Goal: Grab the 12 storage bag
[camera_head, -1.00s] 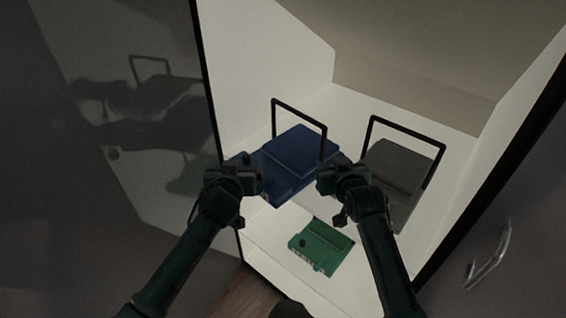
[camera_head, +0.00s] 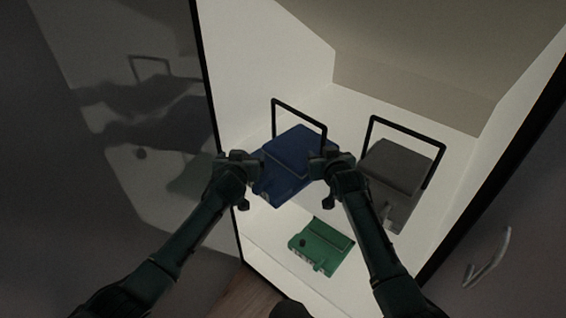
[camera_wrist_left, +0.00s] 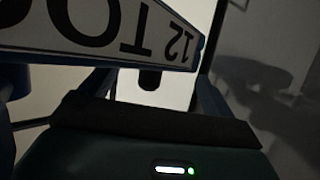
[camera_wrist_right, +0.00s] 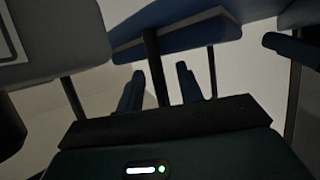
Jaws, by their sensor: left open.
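The storage bag marked 12 is blue (camera_head: 292,165), with a tall black handle frame, and sits in the white cabinet. Its white label (camera_wrist_left: 110,28), reading "12 TO", shows upside down and cut off in the left wrist view. My left gripper (camera_head: 257,160) is open at the bag's left side. My right gripper (camera_head: 322,156) is at its right side, near the handle's right post. In the right wrist view its fingers (camera_wrist_right: 158,85) are apart, with a black post (camera_wrist_right: 155,65) appearing between them; I cannot tell whether they touch. The blue bag's underside (camera_wrist_right: 175,38) is above.
A grey bag (camera_head: 398,168) with a black handle stands close to the right. A green item (camera_head: 320,247) lies lower, in front. The cabinet's white side wall (camera_head: 270,70) and a glossy dark door (camera_head: 120,170) with reflections flank the left. A metal handle (camera_head: 488,258) is at the right.

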